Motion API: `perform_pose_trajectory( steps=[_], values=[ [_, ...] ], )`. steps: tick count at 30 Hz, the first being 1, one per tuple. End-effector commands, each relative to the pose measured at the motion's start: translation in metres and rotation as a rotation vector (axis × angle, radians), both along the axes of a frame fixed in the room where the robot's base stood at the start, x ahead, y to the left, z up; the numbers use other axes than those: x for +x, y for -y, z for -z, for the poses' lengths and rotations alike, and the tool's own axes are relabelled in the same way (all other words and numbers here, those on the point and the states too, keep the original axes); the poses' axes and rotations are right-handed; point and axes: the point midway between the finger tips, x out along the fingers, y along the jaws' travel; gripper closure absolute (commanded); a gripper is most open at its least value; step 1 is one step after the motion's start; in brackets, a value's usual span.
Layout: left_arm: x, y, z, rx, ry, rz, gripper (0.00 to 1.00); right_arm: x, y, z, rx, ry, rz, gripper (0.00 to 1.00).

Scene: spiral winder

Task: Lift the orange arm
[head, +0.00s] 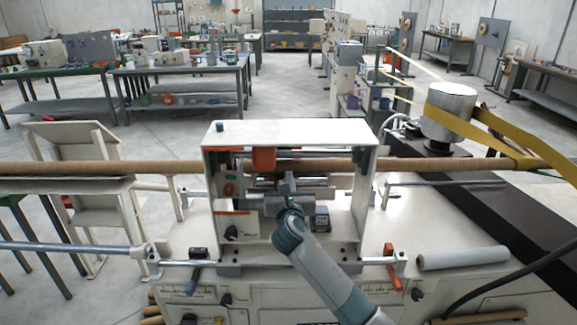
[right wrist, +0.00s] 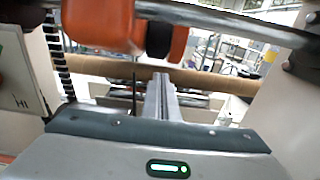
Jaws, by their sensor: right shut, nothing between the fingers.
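An orange part (head: 263,160), seemingly the orange arm, hangs under the top of the white machine housing (head: 290,132), in front of the brown tube. In the right wrist view the orange arm (right wrist: 98,22) is large at the top, with a dark round piece beside it. My right gripper (head: 286,184) reaches into the housing, below and a little right of the orange arm. In the right wrist view its fingers (right wrist: 162,88) are together and empty, below the orange arm and apart from it. My left gripper is not in view.
A long brown tube (head: 100,170) runs crosswise through the housing. A white roll (head: 463,258) lies at right. The housing's side walls bound the space around my gripper.

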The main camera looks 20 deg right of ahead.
Motion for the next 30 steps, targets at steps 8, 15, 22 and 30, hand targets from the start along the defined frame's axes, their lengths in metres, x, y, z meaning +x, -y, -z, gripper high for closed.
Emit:
perform_pose_trajectory(
  steps=[8, 15, 22, 30],
  values=[
    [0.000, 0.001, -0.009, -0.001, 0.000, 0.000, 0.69, 0.036, 0.010, -0.001, 0.001, -0.002, 0.002, 1.00],
    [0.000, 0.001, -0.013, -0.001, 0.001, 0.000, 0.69, 0.062, 0.018, 0.001, 0.000, -0.001, 0.001, 1.00],
    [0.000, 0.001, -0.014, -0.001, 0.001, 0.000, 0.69, 0.074, 0.021, 0.001, 0.000, -0.001, 0.001, 1.00],
    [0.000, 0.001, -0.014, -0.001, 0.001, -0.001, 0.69, 0.076, 0.022, 0.002, 0.000, -0.001, 0.000, 1.00]
  ],
)
